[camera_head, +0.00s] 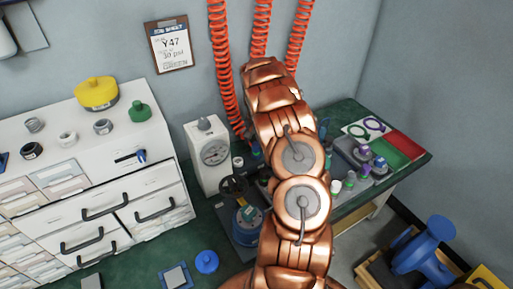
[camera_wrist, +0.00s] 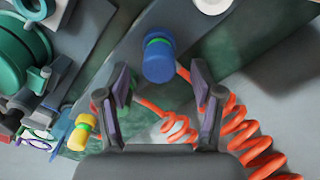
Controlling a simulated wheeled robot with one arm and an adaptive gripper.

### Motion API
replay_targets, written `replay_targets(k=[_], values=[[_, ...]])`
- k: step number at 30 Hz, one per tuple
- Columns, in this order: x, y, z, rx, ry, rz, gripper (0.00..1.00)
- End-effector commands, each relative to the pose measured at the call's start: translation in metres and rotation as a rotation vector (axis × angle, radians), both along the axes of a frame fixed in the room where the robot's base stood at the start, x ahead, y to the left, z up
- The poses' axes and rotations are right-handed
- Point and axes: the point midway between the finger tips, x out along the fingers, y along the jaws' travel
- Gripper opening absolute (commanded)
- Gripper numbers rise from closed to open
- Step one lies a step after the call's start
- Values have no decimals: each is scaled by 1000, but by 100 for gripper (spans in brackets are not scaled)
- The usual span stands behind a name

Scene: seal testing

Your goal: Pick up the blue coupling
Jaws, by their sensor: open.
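In the wrist view, a blue cylindrical piece with a green band (camera_wrist: 158,62), which looks like the blue coupling, lies ahead of my gripper (camera_wrist: 161,84). It appears in line with the gap between the fingers, beyond their tips. The two fingers are spread wide with nothing held between them. I cannot tell the exact distance to the piece. In the head view, my copper-coloured arm reaches over the bench and hides my gripper. I cannot pick out the same blue piece there with certainty.
An orange coiled hose (camera_wrist: 250,135) runs close beside and behind the fingers. A yellow-and-green piece (camera_wrist: 83,130) lies left of the left finger. In the head view, a gauge box (camera_head: 210,155) and a blue valve fixture (camera_head: 246,222) stand left of my arm; small parts crowd the bench right.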

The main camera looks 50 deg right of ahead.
Motion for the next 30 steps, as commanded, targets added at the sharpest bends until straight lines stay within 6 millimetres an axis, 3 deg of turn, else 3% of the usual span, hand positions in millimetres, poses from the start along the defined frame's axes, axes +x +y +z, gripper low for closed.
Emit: replay_targets(k=[6,14,30], values=[[-2,0,-22,0,1,-2,66],[-1,-1,-25,-1,0,-2,65],[-2,-1,-25,0,0,-2,9]])
